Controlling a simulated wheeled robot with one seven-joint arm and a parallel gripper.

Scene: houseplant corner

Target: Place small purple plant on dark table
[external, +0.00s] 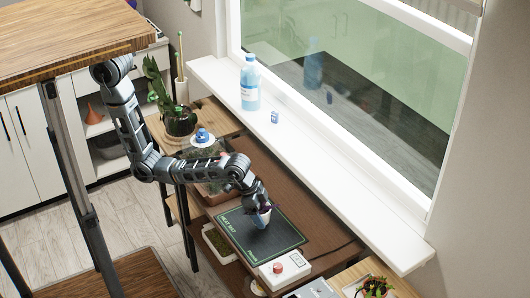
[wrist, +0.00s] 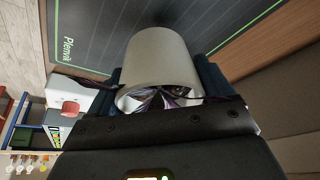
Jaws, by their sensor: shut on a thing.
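The small purple plant sits in a white pot (external: 262,217), held above or on the black heat mat (external: 277,240); I cannot tell whether its base touches. My gripper (external: 259,204) is shut on the pot. In the wrist view the white pot (wrist: 160,58) fills the space between my two dark fingers, and purple leaves (wrist: 155,98) show at its near opening. The dark brown table (external: 318,222) lies under the mat, with a bare strip on the window side.
A white box with a red knob (external: 285,269) stands at the table's near end. A blue bottle (external: 250,84) is on the white windowsill (external: 330,150).

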